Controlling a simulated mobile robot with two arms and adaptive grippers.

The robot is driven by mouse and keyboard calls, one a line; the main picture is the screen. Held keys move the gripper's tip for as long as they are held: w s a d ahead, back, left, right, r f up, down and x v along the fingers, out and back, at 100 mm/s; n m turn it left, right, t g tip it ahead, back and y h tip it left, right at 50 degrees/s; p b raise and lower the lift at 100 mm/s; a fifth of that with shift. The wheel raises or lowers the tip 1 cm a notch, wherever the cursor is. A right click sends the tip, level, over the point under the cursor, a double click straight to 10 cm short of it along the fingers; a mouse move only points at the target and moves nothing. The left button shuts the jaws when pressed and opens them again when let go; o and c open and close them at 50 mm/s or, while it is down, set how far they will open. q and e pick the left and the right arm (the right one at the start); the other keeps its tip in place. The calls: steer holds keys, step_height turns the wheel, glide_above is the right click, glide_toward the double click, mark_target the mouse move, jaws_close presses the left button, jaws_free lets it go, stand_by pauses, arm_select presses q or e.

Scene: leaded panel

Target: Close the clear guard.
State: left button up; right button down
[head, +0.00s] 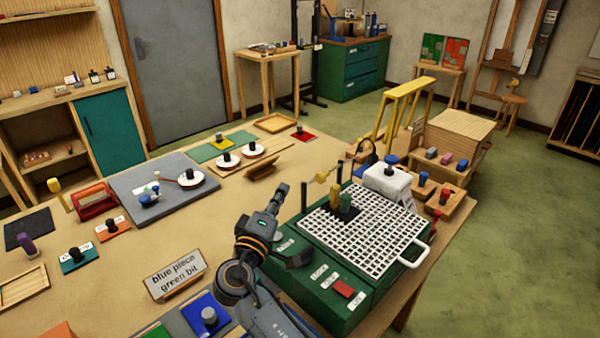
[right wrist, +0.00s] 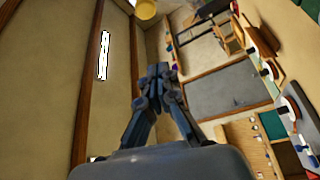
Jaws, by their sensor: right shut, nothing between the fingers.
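A green bench machine (head: 320,297) stands at the table's right edge, with a white grid (head: 375,240) on top. A white bar handle (head: 424,252) sticks out at the grid's right side. I cannot make out a clear pane, so I cannot tell how the guard stands. My left gripper is not in view.
A white box with a blue knob (head: 388,180) stands behind the grid. Blocks on wooden stands (head: 430,190) are at the right. The table's middle is partly clear.

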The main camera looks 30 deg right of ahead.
steer(key=r+p+x, duration=0.1)
steer(key=p+x, duration=0.3)
steer(key=x, duration=0.5)
steer(key=s+p, duration=0.1)
steer(key=s+d+f+p, duration=0.1)
steer(key=s+f, duration=0.1)
steer(key=shift+s+d+f+p, duration=0.15)
steer(key=shift+s+d+p, duration=0.05)
steer(key=shift+d+p, duration=0.2)
